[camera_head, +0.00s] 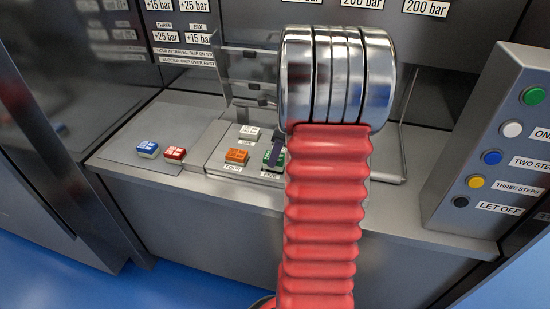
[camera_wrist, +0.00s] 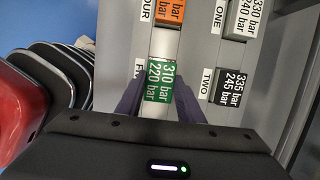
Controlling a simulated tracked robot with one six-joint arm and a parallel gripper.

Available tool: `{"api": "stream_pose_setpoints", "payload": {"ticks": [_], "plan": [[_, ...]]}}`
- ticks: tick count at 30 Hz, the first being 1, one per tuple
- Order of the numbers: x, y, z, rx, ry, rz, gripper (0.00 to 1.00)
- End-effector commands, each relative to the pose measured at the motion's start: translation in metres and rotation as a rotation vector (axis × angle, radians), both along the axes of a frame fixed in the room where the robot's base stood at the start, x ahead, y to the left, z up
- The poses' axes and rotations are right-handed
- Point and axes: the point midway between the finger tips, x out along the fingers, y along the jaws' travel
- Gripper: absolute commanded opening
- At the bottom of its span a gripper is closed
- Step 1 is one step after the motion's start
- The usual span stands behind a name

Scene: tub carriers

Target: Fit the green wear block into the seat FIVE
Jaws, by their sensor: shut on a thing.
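The green wear block (camera_wrist: 158,84), marked 310 bar and 220 bar, is between the two dark fingers of my gripper (camera_wrist: 161,78). My gripper is shut on it. In the head view the green block (camera_head: 267,161) is at the place with the FIVE label (camera_head: 270,175), right of the orange block. One dark finger is visible beside it there; the rest of my gripper is hidden behind my red arm. In the wrist view the FIVE label (camera_wrist: 138,69) is partly covered by a finger. I cannot tell whether the block is fully down in the seat.
Beside it are an orange block (camera_head: 237,156) at FOUR, a white block (camera_head: 249,132) at ONE and a black block (camera_wrist: 228,87) at TWO. Blue (camera_head: 147,149) and red (camera_head: 174,154) blocks lie on the left plate. A button panel (camera_head: 485,150) stands right.

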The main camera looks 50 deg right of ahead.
Motion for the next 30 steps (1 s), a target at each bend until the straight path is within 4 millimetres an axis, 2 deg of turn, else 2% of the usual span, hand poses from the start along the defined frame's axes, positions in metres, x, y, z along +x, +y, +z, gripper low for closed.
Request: {"api": "stream_pose_setpoints", "payload": {"ticks": [4,15,16,24,30], "plan": [[0.000,0.000,-0.015,-0.001,0.000,-0.001,0.06],[-0.001,-0.001,-0.018,-0.001,0.000,-0.001,0.06],[-0.001,-0.001,-0.019,-0.001,0.000,-0.001,0.34],[-0.001,-0.001,-0.018,-0.001,-0.001,-0.002,0.53],[-0.001,-0.001,-0.018,-0.001,-0.001,-0.002,0.53]]}}
